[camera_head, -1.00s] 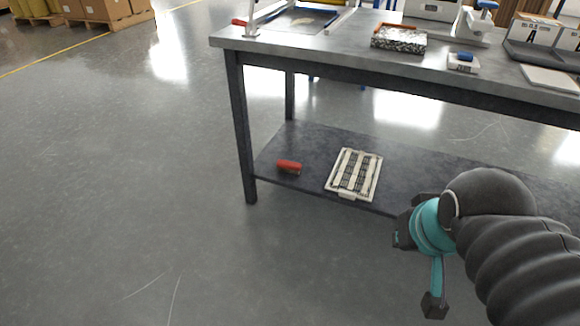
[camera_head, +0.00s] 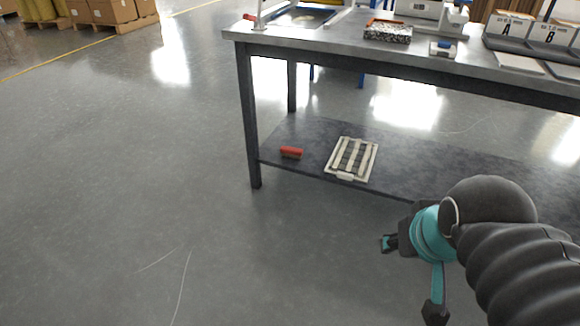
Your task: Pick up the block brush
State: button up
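A small block with a red top and a brownish underside, which looks like the block brush (camera_head: 291,153), lies on the lower shelf near its left end. My gripper (camera_head: 412,278) is at the lower right, in front of the shelf and well apart from the block. Its two fingers are spread, one pointing left and one down, with nothing between them. The block is fully in view.
A pale tray with dark strips (camera_head: 369,160) lies on the shelf (camera_head: 312,133) to the right of the block. The bench leg (camera_head: 252,130) stands left of it. The bench top (camera_head: 330,44) overhangs the shelf and holds several items. Open floor lies in front and left.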

aim_at(297, 153)
jog(key=z, duration=0.05)
jog(key=k, duration=0.65)
jog(key=u, duration=1)
jog(key=i, duration=1.55)
jog(key=z, duration=0.8)
jog(key=i, duration=0.65)
jog(key=z, duration=0.7)
